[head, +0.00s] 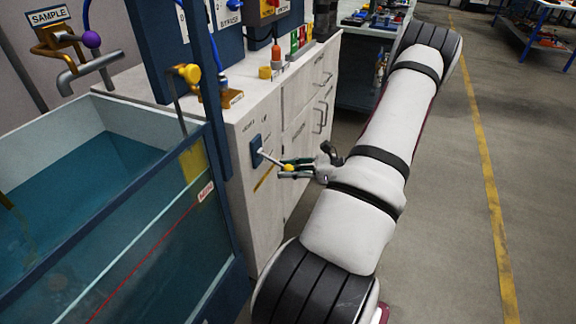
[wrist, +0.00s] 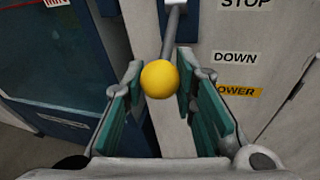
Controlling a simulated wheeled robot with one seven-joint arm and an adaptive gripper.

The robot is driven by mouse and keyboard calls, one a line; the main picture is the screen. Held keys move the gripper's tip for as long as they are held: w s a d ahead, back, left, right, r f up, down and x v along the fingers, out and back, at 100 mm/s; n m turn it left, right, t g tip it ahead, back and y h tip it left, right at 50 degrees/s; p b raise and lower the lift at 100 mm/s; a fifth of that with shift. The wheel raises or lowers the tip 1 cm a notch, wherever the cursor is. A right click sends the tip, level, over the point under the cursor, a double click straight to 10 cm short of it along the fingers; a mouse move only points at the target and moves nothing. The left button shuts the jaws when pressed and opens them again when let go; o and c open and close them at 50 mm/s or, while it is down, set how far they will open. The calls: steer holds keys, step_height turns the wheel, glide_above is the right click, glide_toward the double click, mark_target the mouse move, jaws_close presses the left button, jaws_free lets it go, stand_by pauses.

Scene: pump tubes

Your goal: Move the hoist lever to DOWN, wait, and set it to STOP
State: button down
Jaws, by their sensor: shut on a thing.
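The hoist lever has a yellow ball knob (head: 289,168) on a grey rod. The rod sticks out from a blue plate (head: 257,149) on the front of the white cabinet and slants down. In the wrist view the knob (wrist: 160,79) sits between the two green-padded fingers. My gripper (wrist: 160,85) is shut on the knob, and it also shows in the head view (head: 290,170). The STOP label (wrist: 245,4) is at the top of the wrist view. The DOWN label (wrist: 235,58) is lower, right of the knob and near its height in the picture.
A water tank (head: 205,255) with a blue frame stands left of the lever. An orange label (wrist: 238,92) is under DOWN. The white cabinet (head: 245,200) has door handles farther back. Open floor with a yellow line (head: 485,165) lies right of my arm.

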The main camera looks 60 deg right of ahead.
mark_target(291, 166)
steer(key=shift+s+r+m+g+h+p, duration=0.2)
steer(key=shift+r+g+p, duration=0.65)
steer(key=shift+p, duration=0.45)
steer(key=shift+s+r+m+g+h+p, duration=0.2)
steer(key=shift+r+g+p, duration=0.6)
steer(key=shift+p, duration=0.5)
steer(key=c, duration=1.3)
jaws_free()
steer(key=v, duration=1.2)
steer(key=shift+w, duration=0.1)
